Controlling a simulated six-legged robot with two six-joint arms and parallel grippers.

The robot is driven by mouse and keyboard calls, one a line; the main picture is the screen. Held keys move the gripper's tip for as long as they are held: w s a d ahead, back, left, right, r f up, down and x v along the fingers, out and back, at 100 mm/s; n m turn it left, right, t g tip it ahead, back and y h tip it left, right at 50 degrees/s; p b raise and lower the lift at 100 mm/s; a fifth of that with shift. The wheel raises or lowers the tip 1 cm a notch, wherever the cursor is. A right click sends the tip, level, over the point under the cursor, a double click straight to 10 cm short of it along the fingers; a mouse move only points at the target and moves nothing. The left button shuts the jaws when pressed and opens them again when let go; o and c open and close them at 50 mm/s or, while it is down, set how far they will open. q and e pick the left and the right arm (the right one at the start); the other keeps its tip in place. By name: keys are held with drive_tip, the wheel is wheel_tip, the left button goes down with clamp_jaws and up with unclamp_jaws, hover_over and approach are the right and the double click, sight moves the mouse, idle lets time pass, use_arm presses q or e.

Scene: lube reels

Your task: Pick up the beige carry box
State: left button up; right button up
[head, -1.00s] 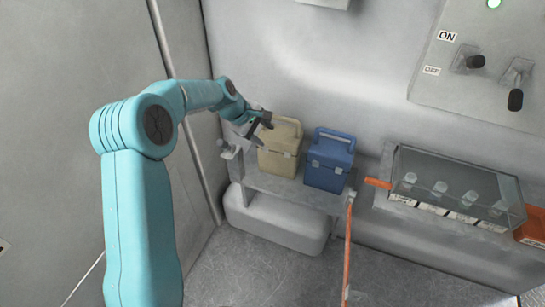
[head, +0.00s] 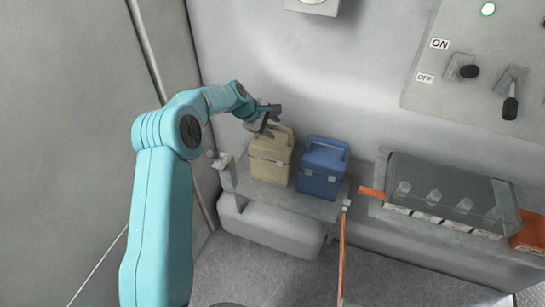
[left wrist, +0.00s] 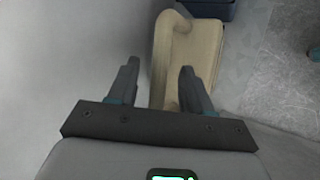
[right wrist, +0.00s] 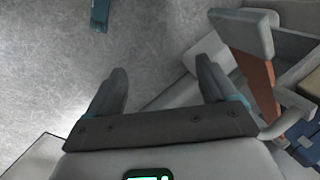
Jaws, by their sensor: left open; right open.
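The beige carry box (head: 270,160) stands upright on a grey shelf (head: 290,201), left of the blue carry box (head: 322,170). Its handle (head: 285,132) is raised on top. My left gripper (head: 270,115) is open and empty, just above the box near the handle. In the left wrist view the handle (left wrist: 162,50) lies ahead of and partly between the open fingers (left wrist: 158,80), with the box top (left wrist: 202,50) to the right. My right gripper (right wrist: 162,88) shows only in its own wrist view. It is open and empty, with the floor and grey structures beyond it.
A clear-covered case (head: 445,193) with several small items stands at the right. An orange bar (head: 342,255) rises in front of the shelf. A switch panel (head: 470,60) is on the wall. Grey floor (head: 400,280) is open in front.

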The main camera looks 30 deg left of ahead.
use_arm(q)
drive_tip(key=x, duration=0.3)
drive_tip(key=shift+w+f, duration=0.1)
drive_tip(key=shift+f, duration=0.05)
drive_tip(key=c, duration=0.8)
clamp_jaws()
idle(0.4)
